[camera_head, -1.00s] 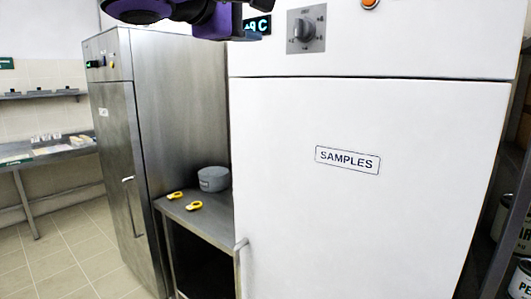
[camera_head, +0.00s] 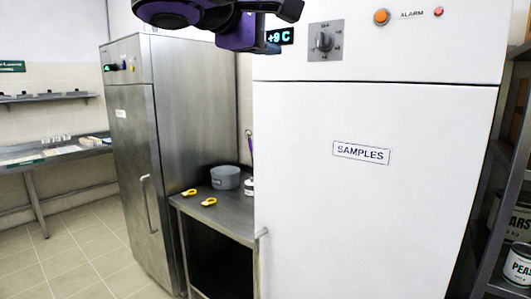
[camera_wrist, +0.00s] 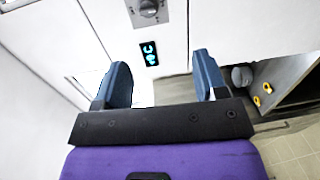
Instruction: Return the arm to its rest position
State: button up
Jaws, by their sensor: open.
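My gripper (camera_wrist: 160,88) shows in the wrist view with its two blue fingers spread apart and nothing between them. It faces the white SAMPLES cabinet, whose front fills the upper part of that view. In the head view my purple and black arm shows at the top edge, in front of the top of the white cabinet (camera_head: 370,210); the fingertips are not clearly seen there. The cabinet's door is shut, and its display (camera_head: 280,36) reads +9 C.
A steel cabinet (camera_head: 190,110) stands at the left, shut. Between the cabinets a low steel table (camera_head: 228,222) holds a grey pot (camera_head: 225,177) and two yellow items (camera_head: 209,201). A shelf with cans (camera_head: 518,262) is at the right. Floor is clear at lower left.

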jog(key=s+d+f+m+g+y, duration=0.1)
jog(key=s+d+f+g, duration=0.1)
jog(key=d+f, duration=0.35)
jog(key=s+d+f+m+g+y, duration=0.1)
jog(key=d+f+g, duration=0.2)
jog(key=d, duration=0.6)
jog(key=s+d+f+m+g+y, duration=0.1)
jog(key=s+d+f+g, duration=0.1)
jog(key=d+f, duration=0.35)
jog(key=s+d+f+m+y, duration=0.7)
jog(key=s+d+f, duration=0.3)
jog(key=s+f, duration=0.3)
jog(key=shift+s+f+g+y, duration=0.3)
jog(key=shift+f+g, duration=0.05)
jog(key=shift+g, duration=0.05)
